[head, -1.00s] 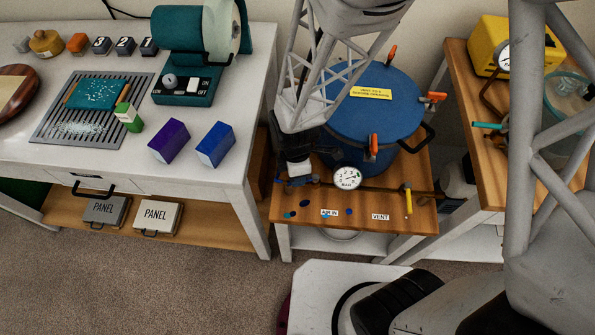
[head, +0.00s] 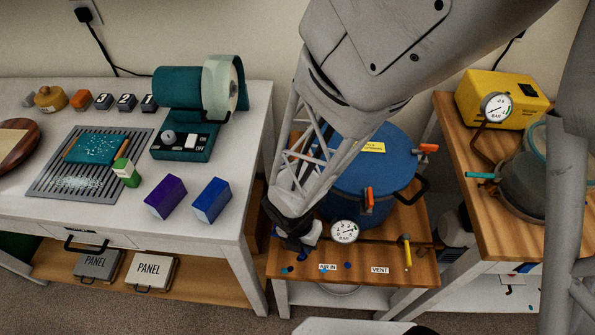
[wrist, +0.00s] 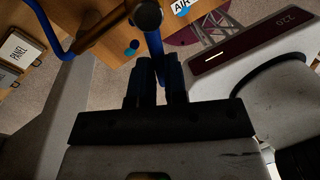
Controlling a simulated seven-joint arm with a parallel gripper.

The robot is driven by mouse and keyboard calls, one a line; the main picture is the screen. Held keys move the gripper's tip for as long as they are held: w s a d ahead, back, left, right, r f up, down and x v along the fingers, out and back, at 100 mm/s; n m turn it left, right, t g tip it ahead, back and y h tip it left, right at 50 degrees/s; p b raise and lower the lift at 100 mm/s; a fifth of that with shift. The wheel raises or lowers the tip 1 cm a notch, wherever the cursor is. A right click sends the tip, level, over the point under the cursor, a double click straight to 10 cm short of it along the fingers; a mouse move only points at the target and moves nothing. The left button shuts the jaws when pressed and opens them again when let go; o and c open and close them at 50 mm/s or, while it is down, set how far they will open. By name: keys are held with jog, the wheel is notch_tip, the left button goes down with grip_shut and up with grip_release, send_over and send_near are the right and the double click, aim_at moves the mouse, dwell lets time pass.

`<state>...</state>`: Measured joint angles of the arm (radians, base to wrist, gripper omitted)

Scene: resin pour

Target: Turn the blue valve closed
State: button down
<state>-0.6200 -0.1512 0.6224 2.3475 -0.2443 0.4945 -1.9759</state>
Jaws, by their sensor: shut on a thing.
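The blue valve's lever (wrist: 155,48) shows in the wrist view, running from a dark round fitting down between my two dark fingers. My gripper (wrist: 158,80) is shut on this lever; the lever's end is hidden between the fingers. The lever points across the brown pipe (wrist: 100,33) at a wide angle. In the head view my gripper (head: 300,244) is low at the left front of the blue pot (head: 345,190), over the small wooden stand, and the arm hides the blue valve there.
A pressure gauge (head: 344,231) sits just right of my gripper. An AIR IN label (head: 327,267), VENT label (head: 380,270) and yellow lever (head: 407,252) line the stand's front. Orange clamps (head: 369,200) ring the pot. The white workbench (head: 130,215) stands close on the left.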

jog(key=shift+s+d+n+t, duration=0.15)
jog(key=shift+d+n, duration=0.25)
jog(key=shift+n, duration=0.5)
jog(key=shift+d+n+t, duration=0.15)
jog(key=shift+d+n, duration=0.2)
jog(key=shift+n, duration=0.55)
jog(key=c, duration=1.1)
grip_release()
jog(key=shift+c, duration=0.2)
jog(key=shift+r, duration=0.1)
jog(key=shift+a+r, duration=0.25)
jog(key=shift+r, duration=1)
jog(key=shift+a+r, duration=0.25)
jog(key=shift+r, duration=1)
jog(key=shift+a+r, duration=0.25)
jog(key=shift+r, duration=1)
